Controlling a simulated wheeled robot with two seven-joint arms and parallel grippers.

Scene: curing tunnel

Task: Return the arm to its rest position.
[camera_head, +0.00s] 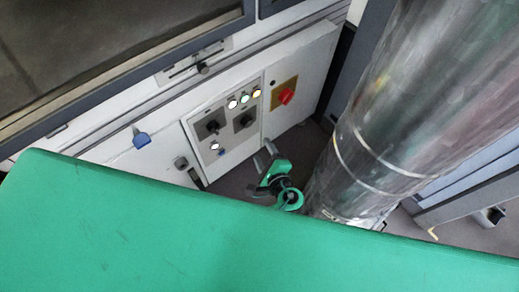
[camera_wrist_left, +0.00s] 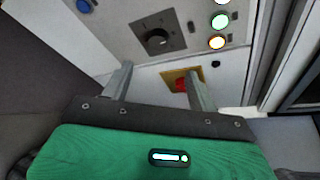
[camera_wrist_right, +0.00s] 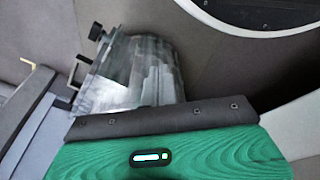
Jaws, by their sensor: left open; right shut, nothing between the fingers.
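My left gripper (camera_head: 264,154) is open and empty beyond the far edge of the green surface, in front of the white control panel (camera_head: 222,122). In the left wrist view its two fingers (camera_wrist_left: 160,72) stand apart. A red button on a yellow plate (camera_wrist_left: 180,84) shows behind and between them, partly hidden by the right finger. A black rotary switch (camera_wrist_left: 157,38) is above. I cannot tell whether the fingers touch the panel. My right gripper is not in the head view. In the right wrist view its body (camera_wrist_right: 160,120) shows and it is shut, its fingers hard to make out.
A large shiny metal duct (camera_head: 400,110) rises just right of my left gripper. The panel carries lit buttons (camera_head: 245,98) and a red emergency button (camera_head: 286,96). A metal cylinder (camera_wrist_right: 140,70) lies ahead in the right wrist view.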

